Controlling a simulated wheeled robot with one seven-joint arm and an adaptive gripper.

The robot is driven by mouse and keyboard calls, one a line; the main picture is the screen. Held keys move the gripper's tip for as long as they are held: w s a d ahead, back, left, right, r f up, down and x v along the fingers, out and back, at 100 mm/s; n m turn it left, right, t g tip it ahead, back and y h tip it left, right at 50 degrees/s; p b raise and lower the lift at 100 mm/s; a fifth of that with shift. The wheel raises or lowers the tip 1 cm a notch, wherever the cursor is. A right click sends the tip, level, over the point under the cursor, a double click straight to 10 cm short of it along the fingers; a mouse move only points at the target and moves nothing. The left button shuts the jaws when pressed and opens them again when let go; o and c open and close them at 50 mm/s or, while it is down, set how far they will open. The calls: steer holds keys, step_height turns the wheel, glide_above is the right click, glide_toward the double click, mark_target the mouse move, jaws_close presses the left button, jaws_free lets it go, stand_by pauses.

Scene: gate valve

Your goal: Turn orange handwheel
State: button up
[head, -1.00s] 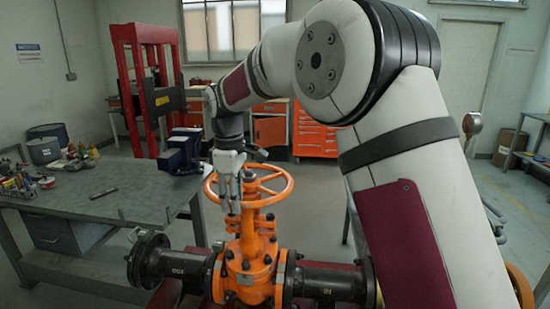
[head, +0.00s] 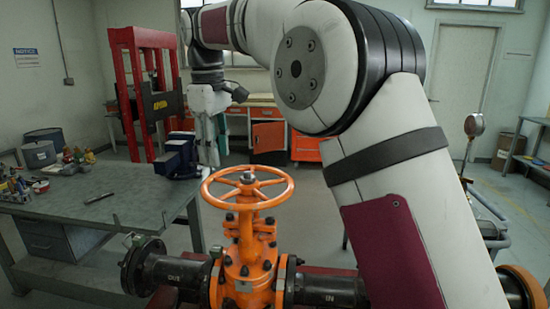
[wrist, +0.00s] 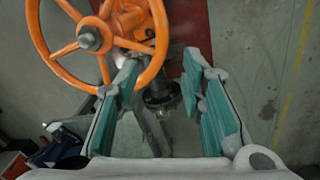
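The orange handwheel (head: 247,188) sits level on top of the orange gate valve (head: 246,260) in the head view, with its spokes and centre nut clear. In the wrist view the handwheel (wrist: 98,40) fills the upper left, below my gripper. My gripper (head: 208,155) is raised above and behind the wheel in the head view, pointing down. In the wrist view the fingers (wrist: 163,82) are apart with nothing between them. The left finger overlaps the wheel's rim in the picture, but the gripper appears apart from it. The valve body is partly hidden in the wrist view.
A grey workbench (head: 110,215) with tools and a blue vise (head: 180,155) stands at left. A red press frame (head: 145,85) stands behind it. Dark flanged pipes (head: 175,272) run to both sides of the valve. Orange cabinets (head: 306,148) are at the back.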

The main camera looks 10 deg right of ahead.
steer(key=s+d+r+m+t+b, duration=0.1)
steer(key=s+d+m, duration=0.3)
steer(key=s+d, duration=0.6)
steer(key=shift+s+r+m+t, duration=0.3)
steer(key=shift+s+r+t, duration=0.1)
steer(key=shift+s, duration=1.15)
steer(key=shift+w+a, duration=0.1)
steer(key=n+g+p, duration=0.1)
steer(key=n+g, duration=0.1)
steer(key=n, duration=0.4)
glide_above(229, 203)
step_height(229, 203, down, 14)
steer(key=shift+f+p, duration=0.25)
steer(key=shift+p, duration=1)
jaws_close()
